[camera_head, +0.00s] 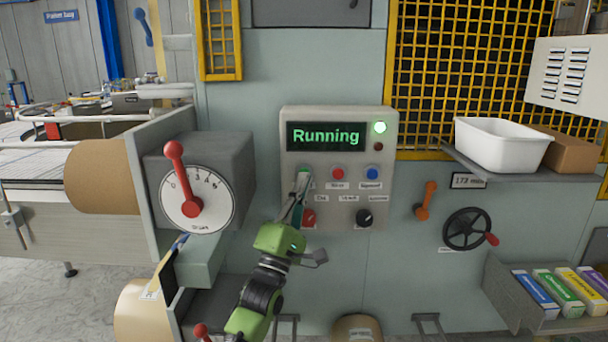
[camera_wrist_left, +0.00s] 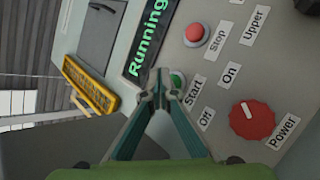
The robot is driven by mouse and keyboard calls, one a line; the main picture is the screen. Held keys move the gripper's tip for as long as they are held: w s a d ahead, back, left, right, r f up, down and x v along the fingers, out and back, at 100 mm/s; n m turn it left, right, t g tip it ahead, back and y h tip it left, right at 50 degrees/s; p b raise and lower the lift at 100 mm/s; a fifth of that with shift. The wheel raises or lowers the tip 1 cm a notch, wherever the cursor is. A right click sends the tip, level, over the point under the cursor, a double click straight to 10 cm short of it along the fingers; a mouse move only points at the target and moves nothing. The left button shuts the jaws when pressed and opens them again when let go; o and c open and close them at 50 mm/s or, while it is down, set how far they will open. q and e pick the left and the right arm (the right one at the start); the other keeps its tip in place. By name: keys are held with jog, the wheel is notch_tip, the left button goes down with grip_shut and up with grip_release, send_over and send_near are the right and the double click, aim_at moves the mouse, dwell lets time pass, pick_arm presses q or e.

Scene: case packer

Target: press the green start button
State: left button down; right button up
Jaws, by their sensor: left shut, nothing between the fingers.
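The control panel (camera_head: 338,215) has a display (camera_head: 326,136) that reads "Running" in green. The green start button (camera_wrist_left: 178,78) shows in the left wrist view beside the "Start" label, partly covered by my fingertips. My left gripper (camera_wrist_left: 160,88) is shut and empty, its tips at the button. In the head view my left gripper (camera_head: 303,178) reaches up to the panel's left side and mostly hides the button. Whether the tips touch or press it, I cannot tell. My right gripper is not in view.
A red stop button (camera_head: 338,173) and a blue button (camera_head: 372,173) sit right of the start button. Below are a red power knob (camera_head: 309,217) and a black knob (camera_head: 364,217). A dial box (camera_head: 240,165) juts out to the left.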

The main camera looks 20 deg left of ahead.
pick_arm(q)
jog(key=s+p, duration=0.1)
jog(key=s, duration=0.1)
jog(key=s+d+p, duration=0.1)
jog(key=s, duration=0.2)
jog(key=shift+d, duration=0.2)
jog(key=shift+w, duration=0.1)
dwell(0.4)
